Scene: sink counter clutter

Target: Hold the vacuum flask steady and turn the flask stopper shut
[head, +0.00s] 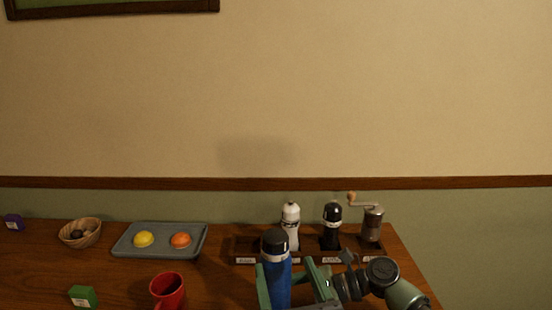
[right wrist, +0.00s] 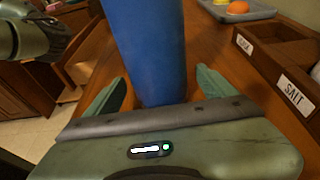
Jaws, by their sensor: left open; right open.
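The blue vacuum flask (head: 277,285) stands upright on the counter, in front of the spice rack. Its dark flask stopper (head: 274,240) sits on top above a pale band; how tightly it is turned cannot be seen. Contact cannot be told. The stopper is outside that view.
A labelled wooden rack (head: 246,261) behind the flask holds a white mill (head: 290,225), a black mill (head: 332,228) and a grinder (head: 373,225). A grey tray (head: 160,253) with fruit, a bowl (head: 80,238), a red mug (head: 167,290) and a green box (head: 83,296) stand left.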

